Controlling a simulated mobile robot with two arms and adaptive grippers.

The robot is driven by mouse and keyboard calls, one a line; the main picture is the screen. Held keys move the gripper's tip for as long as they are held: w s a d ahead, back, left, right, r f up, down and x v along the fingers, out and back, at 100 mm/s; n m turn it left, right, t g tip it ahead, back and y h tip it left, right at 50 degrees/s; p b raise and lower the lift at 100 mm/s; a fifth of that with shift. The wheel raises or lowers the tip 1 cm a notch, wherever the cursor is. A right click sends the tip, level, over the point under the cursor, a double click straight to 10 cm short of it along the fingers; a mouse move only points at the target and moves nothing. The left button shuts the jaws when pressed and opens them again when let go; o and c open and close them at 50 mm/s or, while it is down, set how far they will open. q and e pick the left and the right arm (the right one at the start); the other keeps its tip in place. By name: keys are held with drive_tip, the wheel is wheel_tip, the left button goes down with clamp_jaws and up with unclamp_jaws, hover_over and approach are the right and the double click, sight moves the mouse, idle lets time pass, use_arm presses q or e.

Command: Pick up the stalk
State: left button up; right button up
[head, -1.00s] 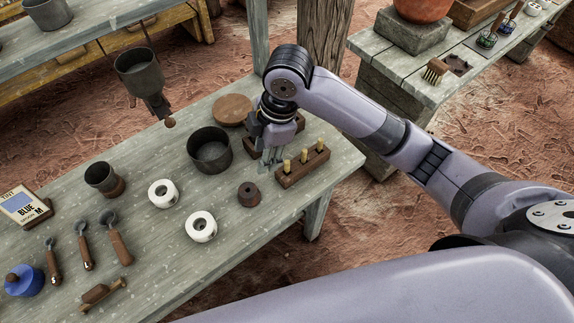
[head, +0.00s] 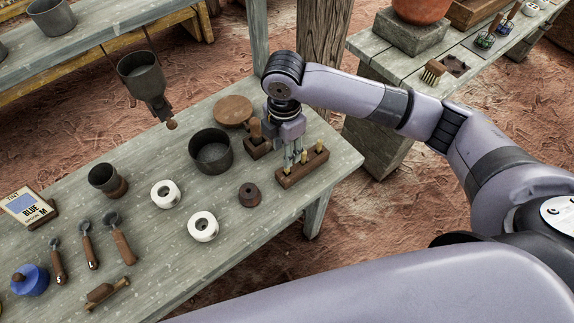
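A dark wooden block (head: 302,173) stands near the right end of the grey table, holding a row of three upright stalks with yellowish tops. The left stalk (head: 288,166), middle stalk (head: 304,158) and right stalk (head: 319,147) all stand in the block. My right gripper (head: 293,157) points down just behind the block, by the left and middle stalks. Its thin fingers look apart with nothing clearly between them; whether they touch a stalk I cannot tell. My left gripper is out of view.
A dark pot (head: 211,152), a round wooden lid (head: 233,111) and a small brown wooden block (head: 257,144) stand close to the gripper. A hanging cup (head: 141,76) is at left.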

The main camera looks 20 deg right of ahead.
sight(287, 171)
drive_tip(key=shift+f, duration=0.75)
drive_tip(key=f, duration=0.1)
drive_tip(key=f+p, duration=0.1)
drive_tip(key=f, duration=0.2)
drive_tip(key=shift+s+d+f+p, duration=0.2)
drive_tip(key=shift+d+f+p, duration=0.05)
drive_tip(key=shift+f+p, duration=0.15)
drive_tip(key=shift+f, duration=0.3)
drive_tip(key=shift+c, duration=0.3)
drive_tip(key=c, duration=0.8)
